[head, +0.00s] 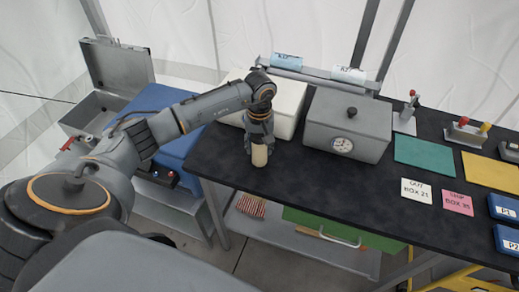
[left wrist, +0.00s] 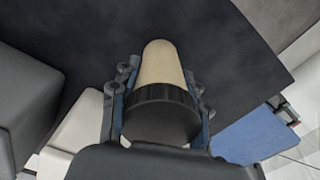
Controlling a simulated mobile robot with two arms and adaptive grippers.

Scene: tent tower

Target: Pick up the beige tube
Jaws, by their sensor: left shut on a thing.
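The beige tube (head: 259,155) shows in the head view below my left gripper (head: 259,142), near the front left edge of the black table (head: 300,185). In the left wrist view the tube (left wrist: 162,65) has a beige body and a ridged black cap. The fingers of my left gripper (left wrist: 160,110) are shut on the tube around its black cap. Whether the tube's lower end touches the table is hard to tell. My right gripper is not in view.
A grey box with a dial (head: 348,125) and a white box (head: 285,95) stand behind the tube. A green mat (head: 424,150), a yellow mat (head: 492,172) and cards lie to the right. The table's front middle is clear. An open metal case (head: 95,110) is at the left.

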